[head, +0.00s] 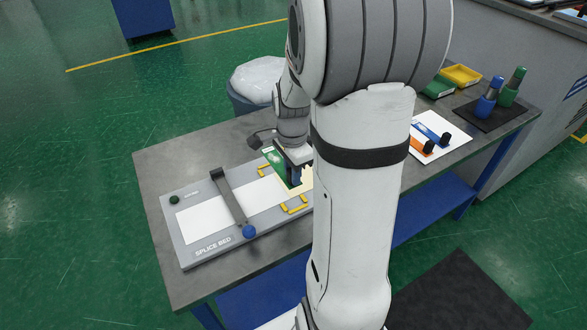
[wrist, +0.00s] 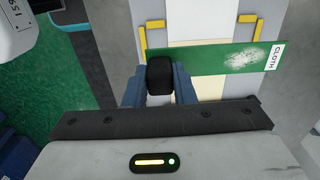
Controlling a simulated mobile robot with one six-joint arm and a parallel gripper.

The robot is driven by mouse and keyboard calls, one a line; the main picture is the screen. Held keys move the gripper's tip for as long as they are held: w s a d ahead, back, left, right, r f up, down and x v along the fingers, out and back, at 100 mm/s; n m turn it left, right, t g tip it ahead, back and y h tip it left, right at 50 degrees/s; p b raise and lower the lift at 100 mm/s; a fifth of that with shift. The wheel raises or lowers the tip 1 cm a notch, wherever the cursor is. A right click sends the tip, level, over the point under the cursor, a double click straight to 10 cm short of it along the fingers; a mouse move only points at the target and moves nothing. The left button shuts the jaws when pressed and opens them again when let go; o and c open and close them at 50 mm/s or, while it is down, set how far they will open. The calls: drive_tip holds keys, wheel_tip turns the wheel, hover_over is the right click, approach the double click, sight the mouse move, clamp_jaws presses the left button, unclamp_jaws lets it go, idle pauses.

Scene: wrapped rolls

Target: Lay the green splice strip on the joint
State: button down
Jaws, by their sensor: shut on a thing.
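My gripper (wrist: 160,85) is shut on the black tab (wrist: 160,72) at the left end of the green splice strip (wrist: 215,57). The strip has a pale smudge and a white end label reading CLOTH. In the head view the green strip (head: 275,160) is partly hidden by my gripper (head: 295,180) and arm. The joint itself is not distinct; the strip covers part of that area.
A dark clamp bar (head: 228,195) with a blue knob (head: 249,231) crosses the bed's white sheet. A white card (head: 458,134) with blue and orange strips lies at right, near green and yellow trays (head: 461,75) and two bottle-like tools (head: 488,97) on a dark mat.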

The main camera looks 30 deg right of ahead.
drive_tip(key=shift+f+b, duration=2.8)
drive_tip(key=shift+f, duration=1.05)
drive_tip(key=c, duration=1.1)
unclamp_jaws()
wheel_tip(320, 180, up, 8)
drive_tip(key=shift+f, duration=0.1)
